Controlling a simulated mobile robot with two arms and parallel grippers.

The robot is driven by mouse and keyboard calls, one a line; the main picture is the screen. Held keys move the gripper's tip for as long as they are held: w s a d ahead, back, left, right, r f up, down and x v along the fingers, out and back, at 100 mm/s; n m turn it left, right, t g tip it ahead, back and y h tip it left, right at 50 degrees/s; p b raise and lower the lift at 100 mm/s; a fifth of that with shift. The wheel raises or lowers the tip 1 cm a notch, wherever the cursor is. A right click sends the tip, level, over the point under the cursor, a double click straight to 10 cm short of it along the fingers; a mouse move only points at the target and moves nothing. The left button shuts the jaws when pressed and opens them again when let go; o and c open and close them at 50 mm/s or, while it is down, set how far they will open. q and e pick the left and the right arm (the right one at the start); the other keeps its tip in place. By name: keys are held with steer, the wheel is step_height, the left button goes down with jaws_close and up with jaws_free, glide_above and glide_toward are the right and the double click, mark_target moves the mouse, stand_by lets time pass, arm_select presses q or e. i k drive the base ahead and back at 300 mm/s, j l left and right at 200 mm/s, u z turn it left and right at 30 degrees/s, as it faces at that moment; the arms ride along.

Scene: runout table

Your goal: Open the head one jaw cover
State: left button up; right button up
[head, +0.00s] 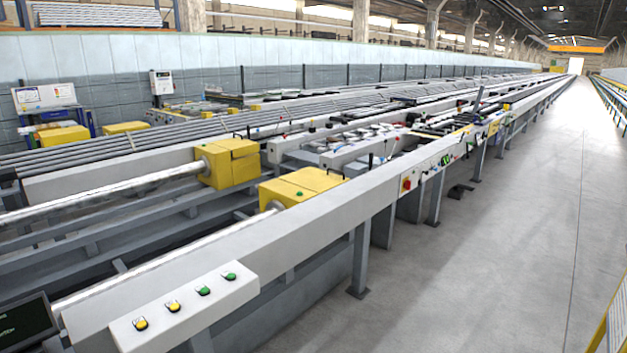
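Two yellow box-shaped heads stand on the runout table. The nearer yellow head (301,187) sits by the grey front beam and has a green button on top; its lid looks closed. The farther yellow head (230,163) stands behind and to the left, with a small dark handle-like part on top; it also looks closed. A round metal bar runs from each head toward the left. I cannot tell from any label which one is head one. Neither of my grippers is in view.
A grey control panel (185,307) with two yellow and two green buttons is at the front left. A dark screen (25,325) is at the lower left corner. The concrete floor (500,250) at right is clear.

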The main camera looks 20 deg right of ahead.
mark_target(315, 179)
steer(key=i+l, duration=0.8)
steer(key=l, duration=0.15)
